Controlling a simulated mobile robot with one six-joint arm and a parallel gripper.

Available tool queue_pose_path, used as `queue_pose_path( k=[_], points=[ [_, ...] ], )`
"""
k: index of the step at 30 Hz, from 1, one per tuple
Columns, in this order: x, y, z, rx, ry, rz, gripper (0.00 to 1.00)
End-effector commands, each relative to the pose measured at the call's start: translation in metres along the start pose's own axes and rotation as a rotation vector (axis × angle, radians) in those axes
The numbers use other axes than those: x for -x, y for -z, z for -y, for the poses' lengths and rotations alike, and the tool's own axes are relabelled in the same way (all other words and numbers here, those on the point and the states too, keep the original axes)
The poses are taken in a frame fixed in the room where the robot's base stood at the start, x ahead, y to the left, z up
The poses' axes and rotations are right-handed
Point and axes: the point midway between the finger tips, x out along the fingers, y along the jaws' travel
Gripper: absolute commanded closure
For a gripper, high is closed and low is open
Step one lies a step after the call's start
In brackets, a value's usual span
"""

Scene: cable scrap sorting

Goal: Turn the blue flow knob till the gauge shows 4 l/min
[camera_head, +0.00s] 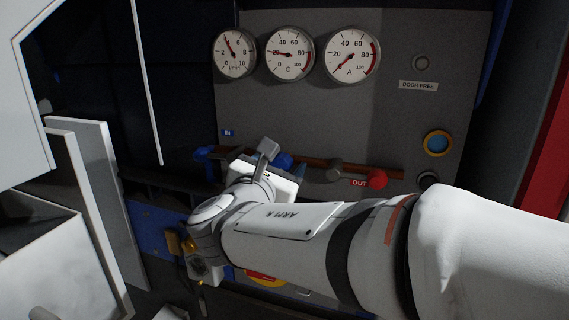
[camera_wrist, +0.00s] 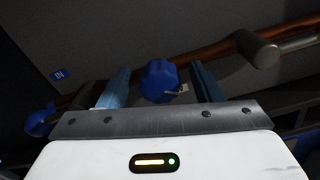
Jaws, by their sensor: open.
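The blue flow knob (camera_wrist: 159,80) has a lobed rim and a small pale tag at its right. In the wrist view it sits between the two blue fingers of my open gripper (camera_wrist: 160,68), with a gap on either side. In the head view the knob (camera_head: 284,159) is partly hidden behind my gripper. The l/min gauge (camera_head: 234,53) is the leftmost of three dials. Its red needle points up and left, between 2 and 6, near where 4 lies; that numeral is not readable.
A copper-coloured pipe (camera_head: 322,168) runs behind the knob to a red knob (camera_head: 377,180) by the OUT label. Another blue part (camera_wrist: 40,121) is at left, below the IN label (camera_wrist: 62,75).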

Motion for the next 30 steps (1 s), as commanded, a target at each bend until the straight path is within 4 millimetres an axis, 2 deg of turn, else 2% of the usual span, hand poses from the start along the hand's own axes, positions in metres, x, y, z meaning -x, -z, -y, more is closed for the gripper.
queue_pose_path(
  k=[6, 12, 17, 30],
  points=[
    [0.037, 0.002, 0.0, -0.002, -0.006, -0.001, 0.41],
    [0.06, 0.001, 0.001, -0.002, -0.003, -0.001, 0.41],
    [0.068, 0.0, 0.001, -0.001, -0.001, -0.001, 0.41],
    [0.069, 0.0, 0.001, 0.0, -0.002, -0.001, 0.41]
  ],
)
